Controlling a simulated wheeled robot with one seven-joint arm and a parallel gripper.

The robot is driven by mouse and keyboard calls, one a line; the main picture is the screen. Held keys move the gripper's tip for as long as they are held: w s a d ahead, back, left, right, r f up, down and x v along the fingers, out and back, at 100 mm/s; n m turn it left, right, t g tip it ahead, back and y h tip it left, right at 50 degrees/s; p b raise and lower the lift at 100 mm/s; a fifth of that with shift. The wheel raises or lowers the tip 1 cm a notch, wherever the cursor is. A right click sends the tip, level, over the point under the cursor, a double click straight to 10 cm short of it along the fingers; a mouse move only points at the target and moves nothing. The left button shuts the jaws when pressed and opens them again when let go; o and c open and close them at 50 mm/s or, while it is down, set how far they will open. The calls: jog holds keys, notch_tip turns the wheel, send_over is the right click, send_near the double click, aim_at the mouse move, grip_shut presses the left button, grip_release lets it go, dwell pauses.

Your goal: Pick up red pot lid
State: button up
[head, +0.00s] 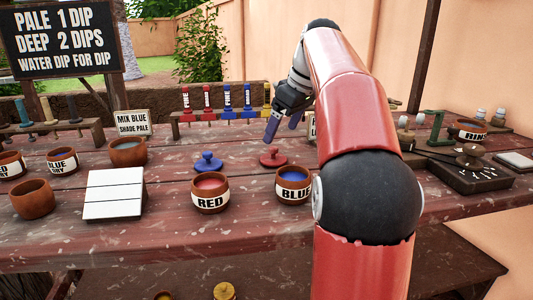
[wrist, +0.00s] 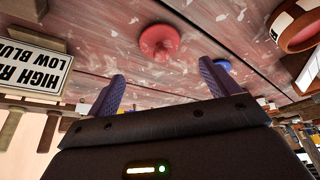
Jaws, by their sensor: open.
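The red pot lid (head: 273,158) lies on the worn wooden table, knob up, behind the RED and BLUE pots. It also shows in the wrist view (wrist: 159,42), beyond the fingertips and roughly between them. My gripper (head: 272,128) is open and empty, above and just behind the lid, apart from it. In the wrist view its two purple fingers (wrist: 162,78) stand wide apart. The RED pot (head: 210,193) is uncovered with red liquid inside. The BLUE pot (head: 293,185) is uncovered with blue liquid, partly beside my arm.
A blue lid (head: 208,162) lies left of the red lid. A rack of labelled brushes (head: 220,105) stands behind. A white tile board (head: 112,193) and a MIX BLUE sign (head: 133,122) are at left. A sign (wrist: 36,62) stands near my gripper. A dark tray (head: 465,172) is at right.

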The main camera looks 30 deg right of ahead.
aim_at(274, 147)
jog(key=b+x, duration=0.1)
jog(key=x, duration=0.6)
jog(key=shift+a+f, duration=0.1)
jog(key=shift+f, duration=0.1)
jog(key=c, duration=1.1)
